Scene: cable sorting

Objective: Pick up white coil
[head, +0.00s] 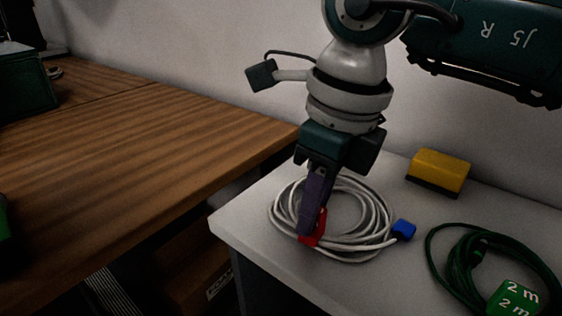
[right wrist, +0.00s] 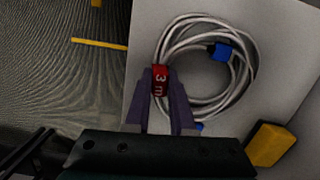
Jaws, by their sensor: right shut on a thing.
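The white coil (head: 381,213) lies on a light grey table top and carries a red tag (head: 309,240) and a blue connector (head: 403,230). My right gripper (head: 313,222) points down at the coil's near left side and is shut at the red tag. In the right wrist view the white coil (right wrist: 244,88) fills the upper middle, and the red tag (right wrist: 161,80) marked "3 m" sits between the fingertips of the right gripper (right wrist: 164,88). The fingers partly hide the strands. The coil appears to rest on the surface. My left gripper is not clearly seen.
A green coil (head: 455,262) with a green "2 m" tag (head: 514,298) lies to the right. A yellow and black block (head: 438,171) stands behind it. A wooden table (head: 150,150) is at the left, with a gap between the tables. The wall is close behind.

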